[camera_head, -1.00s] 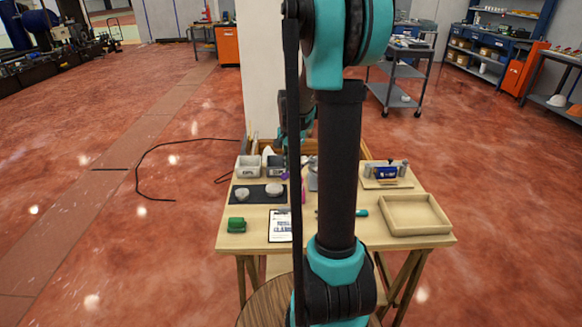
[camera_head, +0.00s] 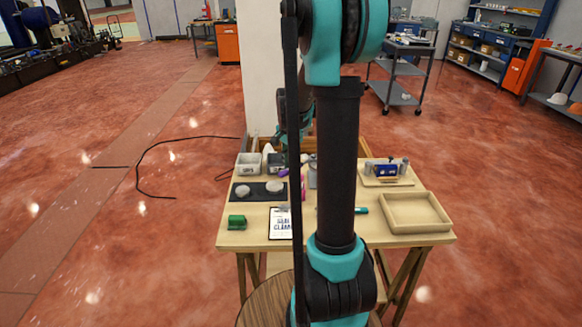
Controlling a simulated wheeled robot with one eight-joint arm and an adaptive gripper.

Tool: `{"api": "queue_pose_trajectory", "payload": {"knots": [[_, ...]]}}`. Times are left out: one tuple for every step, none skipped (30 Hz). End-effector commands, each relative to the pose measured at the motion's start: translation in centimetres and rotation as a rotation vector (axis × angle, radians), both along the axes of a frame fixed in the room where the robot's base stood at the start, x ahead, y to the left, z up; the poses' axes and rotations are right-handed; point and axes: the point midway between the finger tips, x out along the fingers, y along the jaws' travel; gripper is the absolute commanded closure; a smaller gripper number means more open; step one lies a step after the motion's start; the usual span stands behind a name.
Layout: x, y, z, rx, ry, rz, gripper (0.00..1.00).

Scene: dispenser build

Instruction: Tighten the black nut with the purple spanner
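A small purple piece (camera_head: 283,173), which looks like part of the purple spanner, shows at the back middle of the wooden table (camera_head: 255,239), beside a dark bin (camera_head: 276,160). The rest of it is hidden behind my arm. My wrist hangs over the back of the table, just above this spot. My gripper's fingers are hidden or too small to make out, so I cannot tell whether they hold the spanner. I cannot make out the black nut.
A grey bin (camera_head: 248,164) stands at the back left. A dark mat (camera_head: 253,198) bears two pale round parts. A green block (camera_head: 237,222) and a printed sheet (camera_head: 280,224) lie in front. A blue fixture (camera_head: 386,170) and an empty wooden tray (camera_head: 388,224) are on the right.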

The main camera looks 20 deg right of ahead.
Motion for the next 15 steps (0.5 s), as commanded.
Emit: {"api": "queue_pose_trajectory", "payload": {"knots": [[0.2, 0.1, 0.0, 0.0, 0.0, -0.013, 1.0], [0.3, 0.1, 0.0, 0.0, 0.0, -0.021, 1.0], [0.4, 0.2, 0.0, 0.0, 0.0, -0.034, 1.0], [0.5, 0.2, 0.0, 0.0, 0.0, -0.042, 1.0], [0.6, 0.3, 0.0, 0.0, 0.0, -0.051, 1.0], [0.7, 0.3, 0.0, 0.0, 0.0, -0.063, 1.0], [0.8, 0.4, 0.0, 0.0, 0.0, -0.071, 1.0], [0.9, 0.4, 0.0, 0.0, 0.0, -0.08, 1.0], [1.0, 0.5, 0.0, 0.0, 0.0, -0.091, 1.0], [1.1, 0.5, 0.0, 0.0, 0.0, -0.098, 1.0], [1.2, 0.6, 0.0, 0.0, 0.0, -0.104, 1.0], [1.3, 0.6, 0.0, 0.0, 0.0, -0.112, 1.0], [1.3, 0.6, 0.0, 0.0, 0.0, -0.116, 1.0], [1.3, 0.6, 0.0, 0.0, 0.0, -0.119, 1.0], [1.4, 0.6, 0.0, 0.0, 0.0, -0.122, 1.0]]}}
